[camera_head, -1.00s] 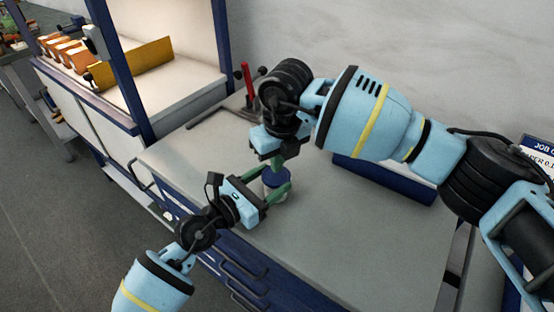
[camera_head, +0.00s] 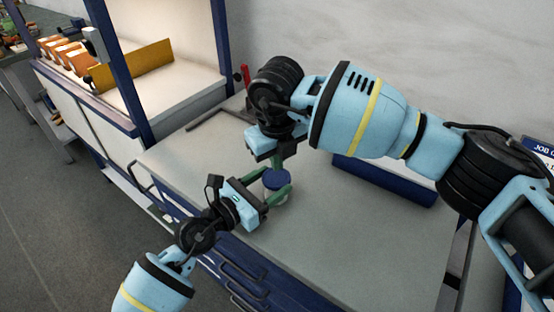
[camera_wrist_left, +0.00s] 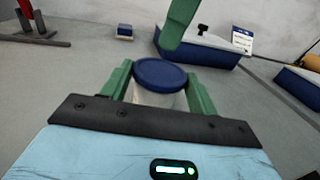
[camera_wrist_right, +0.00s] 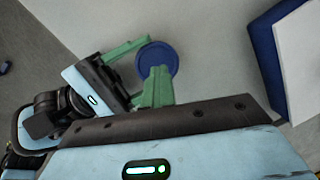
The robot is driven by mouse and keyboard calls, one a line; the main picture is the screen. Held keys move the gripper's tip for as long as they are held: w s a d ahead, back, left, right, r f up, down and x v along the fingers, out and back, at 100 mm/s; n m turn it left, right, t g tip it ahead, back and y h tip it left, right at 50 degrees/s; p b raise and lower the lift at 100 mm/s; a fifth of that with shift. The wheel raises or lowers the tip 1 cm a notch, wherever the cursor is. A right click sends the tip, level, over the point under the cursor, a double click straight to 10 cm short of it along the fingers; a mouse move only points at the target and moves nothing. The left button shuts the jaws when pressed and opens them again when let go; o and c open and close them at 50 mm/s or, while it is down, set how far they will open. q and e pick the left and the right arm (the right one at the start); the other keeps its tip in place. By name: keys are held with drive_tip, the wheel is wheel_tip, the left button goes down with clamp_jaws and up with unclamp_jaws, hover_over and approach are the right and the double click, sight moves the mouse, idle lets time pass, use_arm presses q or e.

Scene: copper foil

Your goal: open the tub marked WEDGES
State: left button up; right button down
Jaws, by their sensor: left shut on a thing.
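A pale tub (camera_wrist_left: 155,98) with a round blue lid (camera_head: 276,179) stands upright on the grey bench top. The lid sits on the tub in the left wrist view (camera_wrist_left: 160,74). No WEDGES marking is readable on it. My left gripper (camera_head: 278,194) is shut on the tub's body, one green finger on each side below the lid. My right gripper (camera_head: 277,166) is above the lid, pointing down, its green fingers together with nothing seen between them. In the right wrist view its fingers (camera_wrist_right: 157,82) overlap the lid's edge; whether they touch it I cannot tell.
A blue box-like holder (camera_head: 385,180) lies behind my right arm toward the wall. A red upright tool (camera_head: 246,76) stands at the bench's back left. A small blue block (camera_wrist_left: 125,32) is farther back. The bench top (camera_head: 350,245) right of the tub is clear.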

sight(281, 183)
drive_tip(key=shift+r+y, duration=0.45)
drive_tip(key=shift+y, duration=0.05)
drive_tip(key=c, duration=2.2)
unclamp_jaws()
drive_tip(key=c, duration=1.7)
unclamp_jaws()
drive_tip(key=shift+r, duration=0.1)
wheel_tip(281, 183, up, 12)
drive_tip(key=s, duration=0.1)
drive_tip(key=shift+s+d, duration=0.3)
drive_tip(key=shift+d, duration=0.15)
use_arm(q)
drive_tip(key=o, duration=1.5)
drive_tip(key=shift+c, duration=0.2)
use_arm(e)
drive_tip(key=shift+f, duration=0.2)
